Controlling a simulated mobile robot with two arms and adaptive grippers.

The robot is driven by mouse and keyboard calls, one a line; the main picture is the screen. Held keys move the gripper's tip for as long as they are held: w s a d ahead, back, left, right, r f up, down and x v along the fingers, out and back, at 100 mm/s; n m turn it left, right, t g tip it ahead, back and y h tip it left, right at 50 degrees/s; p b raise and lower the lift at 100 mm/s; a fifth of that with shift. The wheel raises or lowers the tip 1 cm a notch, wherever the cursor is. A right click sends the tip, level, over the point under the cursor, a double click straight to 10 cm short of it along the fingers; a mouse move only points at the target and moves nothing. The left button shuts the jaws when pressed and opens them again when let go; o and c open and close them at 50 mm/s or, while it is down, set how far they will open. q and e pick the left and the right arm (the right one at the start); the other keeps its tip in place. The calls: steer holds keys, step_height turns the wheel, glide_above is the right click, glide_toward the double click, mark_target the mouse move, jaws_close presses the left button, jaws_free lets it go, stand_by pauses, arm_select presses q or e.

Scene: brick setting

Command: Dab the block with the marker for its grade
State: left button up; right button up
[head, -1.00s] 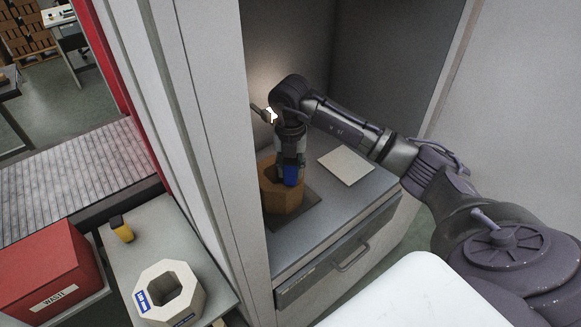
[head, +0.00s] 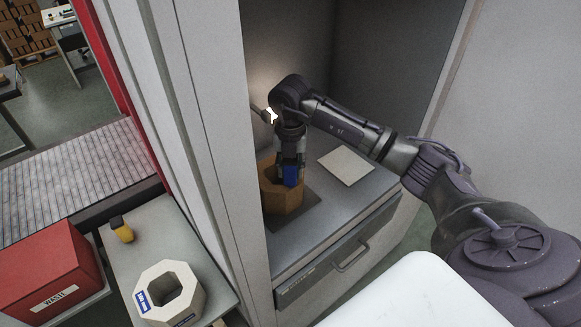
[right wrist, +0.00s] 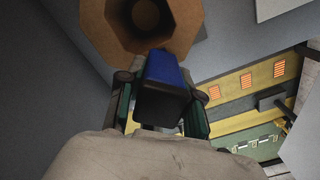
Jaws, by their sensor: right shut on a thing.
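A brown octagonal block (head: 284,197) with a hole through its middle stands on a dark pad in the lit cabinet. It also shows at the top of the right wrist view (right wrist: 97,22). My right gripper (head: 290,172) points down at the block and is shut on a blue marker (right wrist: 166,70) with a dark end. My left gripper is out of view.
A pale octagonal block (head: 150,277) with blue labels sits on the side table (head: 190,232). A red waste bin (head: 45,265) is left of it. A pale flat plate (head: 346,166) lies right of the brown block. The cabinet wall (head: 215,130) stands close on the left.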

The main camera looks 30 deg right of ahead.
steer(key=shift+r+p, duration=2.1)
steer(key=shift+r, duration=1.25)
